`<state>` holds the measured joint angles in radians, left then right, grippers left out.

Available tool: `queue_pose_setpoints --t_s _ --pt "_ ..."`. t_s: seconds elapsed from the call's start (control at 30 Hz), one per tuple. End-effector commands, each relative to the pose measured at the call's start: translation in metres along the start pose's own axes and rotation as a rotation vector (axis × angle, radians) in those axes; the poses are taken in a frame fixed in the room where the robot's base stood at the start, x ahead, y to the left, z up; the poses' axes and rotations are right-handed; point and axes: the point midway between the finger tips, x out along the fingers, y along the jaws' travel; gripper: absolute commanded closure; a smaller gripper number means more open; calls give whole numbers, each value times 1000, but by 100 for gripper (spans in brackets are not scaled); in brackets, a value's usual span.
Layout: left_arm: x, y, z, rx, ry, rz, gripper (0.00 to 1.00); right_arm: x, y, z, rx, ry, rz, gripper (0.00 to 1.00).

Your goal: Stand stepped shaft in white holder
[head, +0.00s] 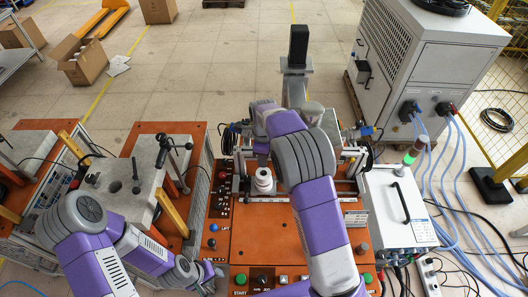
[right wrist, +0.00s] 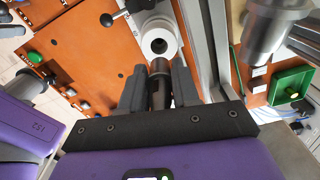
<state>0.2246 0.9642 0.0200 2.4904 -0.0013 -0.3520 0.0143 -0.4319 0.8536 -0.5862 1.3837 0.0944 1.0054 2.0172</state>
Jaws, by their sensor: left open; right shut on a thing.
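The white holder (head: 262,181) stands on the orange machine top, a round white piece with a dark hole in its upper face. In the right wrist view, the holder (right wrist: 160,36) is just beyond my fingertips. My right gripper (right wrist: 159,74) is shut on the dark stepped shaft (right wrist: 160,92), which lies between its two fingers and points toward the holder, apart from it as far as I can tell. In the head view the shaft is hidden by my right arm. My left gripper (head: 203,275) is open and empty, low at the orange panel's front left edge.
A metal column (head: 297,75) rises behind the holder, and a frame with rails surrounds it. Several buttons line the orange panel (head: 272,255). A grey block with clamps (head: 125,180) stands left. A white box with a black handle (head: 398,212) stands right.

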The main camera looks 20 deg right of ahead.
Motion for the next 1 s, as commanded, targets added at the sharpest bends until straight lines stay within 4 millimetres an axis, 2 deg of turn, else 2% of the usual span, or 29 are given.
queue_pose_setpoints --t_s 0.6,1.0 --pt "38 -15 -1 0 -1 0 57 47 0 0 -2 -1 0 100" --pt "41 -15 -2 0 -1 0 57 50 0 0 -2 -1 -1 100"
